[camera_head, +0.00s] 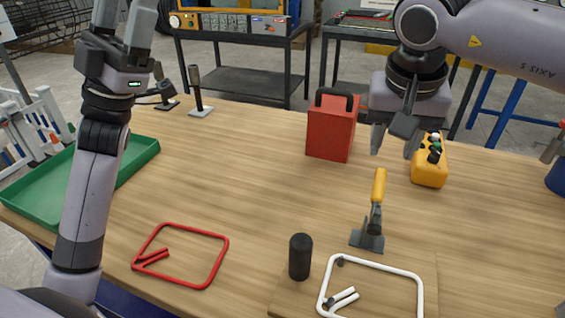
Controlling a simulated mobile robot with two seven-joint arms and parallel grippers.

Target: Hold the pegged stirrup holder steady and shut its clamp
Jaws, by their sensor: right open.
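The stirrup holder (285,302) is a wooden board at the front, cut off by the lower picture edge. A black upright cylinder (300,257) stands at its left. A white stirrup (421,297) lies on it around small dark pegs. The clamp (367,240) is grey with a yellow handle (379,185) standing upright, at the board's back edge. My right gripper (394,147) is open and empty, pointing down above and beyond the clamp handle, apart from it. My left gripper (124,14) is raised at the upper left, fingers up, open and empty, far from the holder.
A red stirrup (225,258) lies on the table left of the holder. A red box (330,128) with a black handle and a yellow control box (429,165) stand behind the clamp. A green tray (140,158) is at the left. The middle of the table is clear.

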